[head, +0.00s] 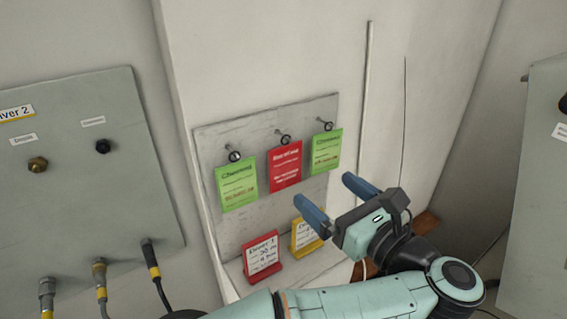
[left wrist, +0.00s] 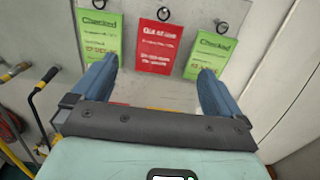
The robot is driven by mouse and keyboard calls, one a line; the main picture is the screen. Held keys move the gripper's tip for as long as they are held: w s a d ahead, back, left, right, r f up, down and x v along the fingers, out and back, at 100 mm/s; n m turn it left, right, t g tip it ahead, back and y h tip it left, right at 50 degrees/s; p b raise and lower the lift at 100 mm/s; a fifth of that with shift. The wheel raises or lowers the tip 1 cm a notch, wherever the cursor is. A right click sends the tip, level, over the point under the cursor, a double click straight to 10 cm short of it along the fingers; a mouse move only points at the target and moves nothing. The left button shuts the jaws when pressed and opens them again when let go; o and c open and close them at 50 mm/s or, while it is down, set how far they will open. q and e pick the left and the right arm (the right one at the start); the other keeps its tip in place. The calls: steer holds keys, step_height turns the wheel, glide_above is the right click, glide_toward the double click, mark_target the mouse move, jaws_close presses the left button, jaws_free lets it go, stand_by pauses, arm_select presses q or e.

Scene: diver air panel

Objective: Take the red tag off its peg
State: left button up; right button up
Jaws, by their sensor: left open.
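The red tag (head: 286,166) hangs by a ring from the middle peg (head: 283,136) of a grey board, between two green tags. In the left wrist view the red tag (left wrist: 158,47) shows beyond and above the gap between the fingers. My left gripper (head: 336,195) is open and empty, in front of the board, to the lower right of the red tag and apart from it. It also shows in the left wrist view (left wrist: 158,80), with a blue finger on each side. My right gripper is not in view.
Green tags hang at left (head: 237,184) and right (head: 326,151) of the red one. Below, a red card stand (head: 262,258) and a yellow card stand (head: 304,236) sit on a ledge. A grey panel with hoses (head: 75,190) is at left.

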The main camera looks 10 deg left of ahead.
arm_select(q)
steer(key=p, duration=0.1)
glide_toward(286, 158)
steer(key=x, duration=0.3)
steer(key=p+x, duration=0.2)
steer(key=x, duration=0.3)
steer(key=shift+w+r+p, duration=0.15)
steer(key=shift+p, duration=0.15)
steer(key=shift+w+a, duration=0.2)
steer(key=shift+s, duration=0.15)
steer(key=shift+c, duration=0.7)
steer(key=c, duration=0.7)
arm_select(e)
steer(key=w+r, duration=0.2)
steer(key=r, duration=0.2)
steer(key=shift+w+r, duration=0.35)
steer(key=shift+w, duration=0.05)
